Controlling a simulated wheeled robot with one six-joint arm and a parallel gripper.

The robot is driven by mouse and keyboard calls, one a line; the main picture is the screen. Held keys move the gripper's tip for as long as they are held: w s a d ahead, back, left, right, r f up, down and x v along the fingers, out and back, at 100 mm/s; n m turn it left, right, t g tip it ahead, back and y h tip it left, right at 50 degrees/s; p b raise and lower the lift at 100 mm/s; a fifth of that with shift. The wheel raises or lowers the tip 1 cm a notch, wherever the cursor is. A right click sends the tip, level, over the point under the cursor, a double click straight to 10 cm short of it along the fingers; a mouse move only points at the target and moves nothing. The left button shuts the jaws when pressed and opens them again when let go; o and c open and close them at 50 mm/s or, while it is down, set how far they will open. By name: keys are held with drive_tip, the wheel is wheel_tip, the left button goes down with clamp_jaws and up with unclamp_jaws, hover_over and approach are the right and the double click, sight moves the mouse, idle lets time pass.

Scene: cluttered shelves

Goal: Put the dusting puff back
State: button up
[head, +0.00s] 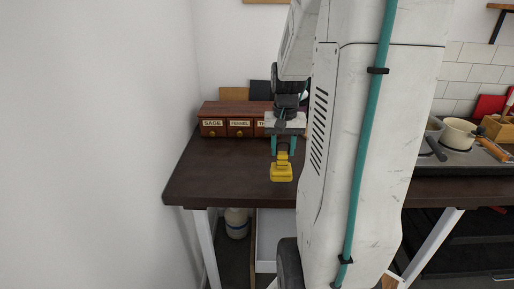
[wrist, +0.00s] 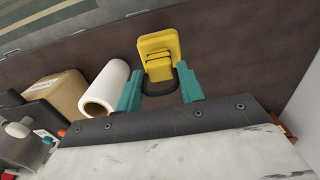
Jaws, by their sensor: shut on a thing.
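The dusting puff appears to be the yellow block-like piece (head: 281,172) hanging below my gripper (head: 283,150) in the head view. It also shows in the wrist view (wrist: 158,48), beyond the fingertips. My gripper, with teal fingers in the wrist view (wrist: 160,88), is shut on its dark, narrower part. The yellow end points down, over the dark brown tabletop (head: 225,178). I cannot tell from these views how far above the top it is.
A wooden drawer box (head: 212,118) with labelled drawers stands at the table's back left, partly hidden by my arm. The wrist view shows a white roll (wrist: 108,86) and a cardboard box (wrist: 58,94). A cream pot (head: 458,133) stands at right. The front left tabletop is clear.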

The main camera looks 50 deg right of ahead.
sight(280, 152)
drive_tip(key=shift+w+d+f, duration=0.2)
drive_tip(key=shift+w+d, duration=0.85)
drive_tip(key=shift+w, duration=0.15)
drive_tip(key=shift+f, duration=1.7)
drive_tip(key=shift+f, duration=0.15)
drive_tip(key=o, duration=1.1)
drive_tip(key=shift+c, duration=0.2)
